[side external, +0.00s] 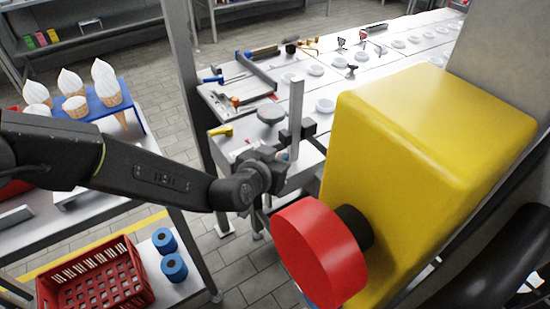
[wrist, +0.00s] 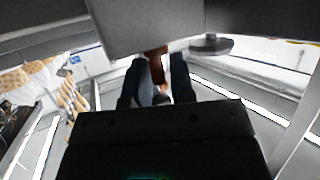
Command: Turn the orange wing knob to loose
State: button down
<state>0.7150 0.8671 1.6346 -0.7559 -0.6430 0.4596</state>
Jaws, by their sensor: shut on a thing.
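In the wrist view a dark orange-brown piece (wrist: 155,60), which looks like the orange wing knob, stands between the two dark fingers of my gripper (wrist: 157,68). The fingers are shut on it, one on each side. It sits beneath the edge of a grey block (wrist: 145,25). In the side view my gripper (side external: 299,131) is small and dark beside an upright grey post (side external: 297,100) at the near end of the bench. The knob is hidden there, and its turn angle cannot be read.
A grey disc (side external: 271,115) is close to my gripper. A yellow box (side external: 430,120) with a red button (side external: 318,252) fills the near right. Tools and small levers lie on the long bench (side external: 345,85). A red crate (side external: 95,280) and ice cream cones (side external: 105,80) are at left.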

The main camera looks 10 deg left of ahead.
jog(key=n+y, duration=0.4)
jog(key=y, duration=0.1)
jog(key=shift+d+r, duration=0.2)
jog(key=shift+d, duration=0.2)
jog(key=n+y, duration=0.3)
jog(key=shift+f, duration=0.1)
jog(key=shift+w+n+g+y, duration=0.15)
jog(key=shift+n+g+y, duration=0.65)
jog(key=shift+n+y, duration=0.55)
jog(key=shift+w+d+n+g+y, duration=0.1)
jog(key=shift+n+g+y, duration=0.35)
jog(key=shift+y, duration=0.2)
jog(key=shift+r, duration=0.3)
jog(key=c, duration=1.2)
grip_release()
jog(key=shift+d, duration=0.1)
jog(key=shift+f+v, duration=0.1)
jog(key=shift+v, duration=1.8)
jog(key=shift+f+v, duration=0.15)
jog(key=shift+v, duration=1.8)
